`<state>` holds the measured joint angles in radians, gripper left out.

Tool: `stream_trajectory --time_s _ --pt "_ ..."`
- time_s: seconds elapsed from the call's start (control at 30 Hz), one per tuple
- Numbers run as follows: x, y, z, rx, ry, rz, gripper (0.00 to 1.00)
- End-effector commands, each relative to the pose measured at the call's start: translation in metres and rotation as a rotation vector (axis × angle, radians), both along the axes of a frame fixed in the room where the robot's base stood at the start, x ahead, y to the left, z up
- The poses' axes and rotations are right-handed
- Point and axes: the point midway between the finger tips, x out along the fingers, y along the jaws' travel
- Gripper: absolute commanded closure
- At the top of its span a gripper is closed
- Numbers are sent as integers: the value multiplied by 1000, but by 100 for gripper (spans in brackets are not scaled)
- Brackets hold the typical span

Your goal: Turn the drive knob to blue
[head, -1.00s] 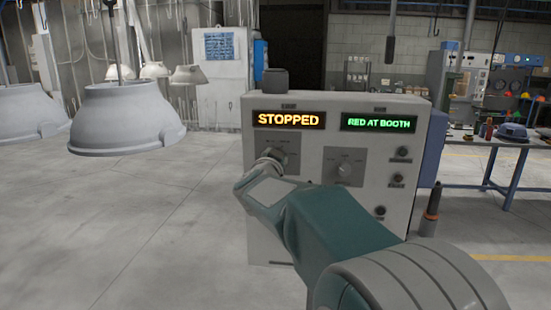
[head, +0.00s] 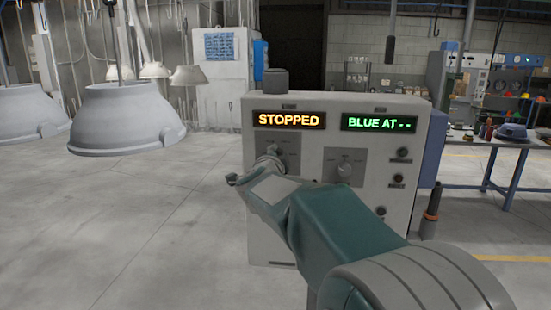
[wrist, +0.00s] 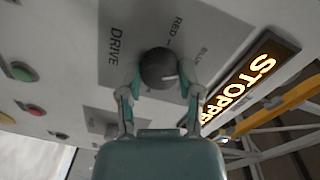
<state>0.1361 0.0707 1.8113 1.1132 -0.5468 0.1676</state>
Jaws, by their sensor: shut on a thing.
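The drive knob (wrist: 157,66) is dark and round, on a grey plate with the words DRIVE, RED and a partly cut-off BLUE. A small pale mark shows on its lower right face; its exact setting is hard to read. My gripper (wrist: 160,84) has one finger on each side of the knob and is shut on it. In the head view my gripper (head: 266,164) is at the left dial plate of the control box (head: 330,222) and hides most of the knob. The green display (head: 379,123) reads BLUE AT --.
The orange display (head: 289,120) reads STOPPED. A second knob (head: 344,170) and several push buttons sit to the right on the box. Large grey hoods (head: 125,115) hang at the left. A workbench (head: 500,143) stands at the right. The floor at the left is clear.

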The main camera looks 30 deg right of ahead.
Motion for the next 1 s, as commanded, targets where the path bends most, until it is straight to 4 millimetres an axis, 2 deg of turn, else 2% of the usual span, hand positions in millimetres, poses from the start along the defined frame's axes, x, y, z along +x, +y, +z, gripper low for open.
stream_trajectory --time_s 0.63,0.67,0.7,0.73,1.0 --pt "0 -1 -2 43 -24 -2 100" --pt "0 -1 -2 43 -24 -2 45" --pt "0 -1 -2 43 -24 -2 27" --pt "0 -1 -2 42 -25 -2 19" --pt "0 0 -1 42 -26 -1 19"
